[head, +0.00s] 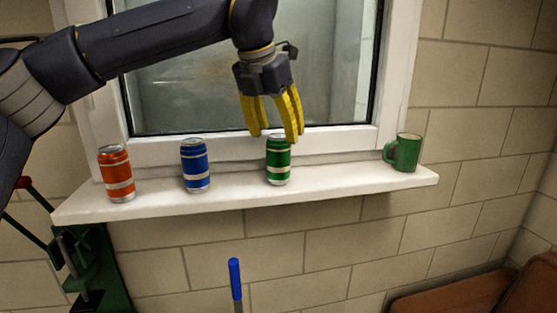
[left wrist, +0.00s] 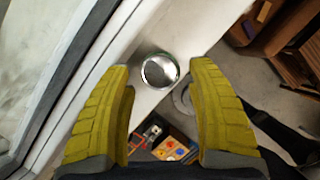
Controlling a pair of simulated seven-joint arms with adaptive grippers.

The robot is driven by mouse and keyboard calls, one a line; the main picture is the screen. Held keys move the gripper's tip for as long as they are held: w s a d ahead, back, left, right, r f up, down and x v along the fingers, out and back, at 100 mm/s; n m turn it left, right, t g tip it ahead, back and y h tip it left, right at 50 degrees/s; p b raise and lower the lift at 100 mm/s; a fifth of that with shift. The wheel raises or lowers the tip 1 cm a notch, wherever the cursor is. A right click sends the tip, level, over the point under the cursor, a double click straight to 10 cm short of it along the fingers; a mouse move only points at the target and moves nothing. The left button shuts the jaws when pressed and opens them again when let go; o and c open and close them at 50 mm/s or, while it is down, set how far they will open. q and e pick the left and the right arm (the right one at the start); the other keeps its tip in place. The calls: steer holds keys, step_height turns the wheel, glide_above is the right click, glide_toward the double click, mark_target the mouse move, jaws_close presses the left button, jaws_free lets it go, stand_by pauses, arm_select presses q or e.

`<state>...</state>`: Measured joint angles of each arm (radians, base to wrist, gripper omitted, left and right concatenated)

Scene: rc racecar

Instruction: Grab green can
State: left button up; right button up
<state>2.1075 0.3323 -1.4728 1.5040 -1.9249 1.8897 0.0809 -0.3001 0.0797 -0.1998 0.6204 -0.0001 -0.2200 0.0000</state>
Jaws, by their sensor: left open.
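The green can (head: 278,163) stands upright on the white window sill, with silver bands and a silver top. My left gripper (head: 274,138) is open just above it in the head view, its yellow fingers pointing down. One finger overlaps the can's top edge in that view. In the left wrist view the can's round silver top (left wrist: 159,71) shows ahead of the gap between the open fingers (left wrist: 163,85); its side is mostly hidden. Nothing is held. My right gripper is not in view.
On the sill (head: 235,191) stand a red-orange can (head: 117,174) and a blue can (head: 195,166) to the left, and a green mug (head: 405,153) to the right. The window frame (head: 165,146) rises close behind. Sill space is free between green can and mug.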

arm_select(q)
steer(key=shift+x, duration=1.25)
steer(key=c, duration=0.7)
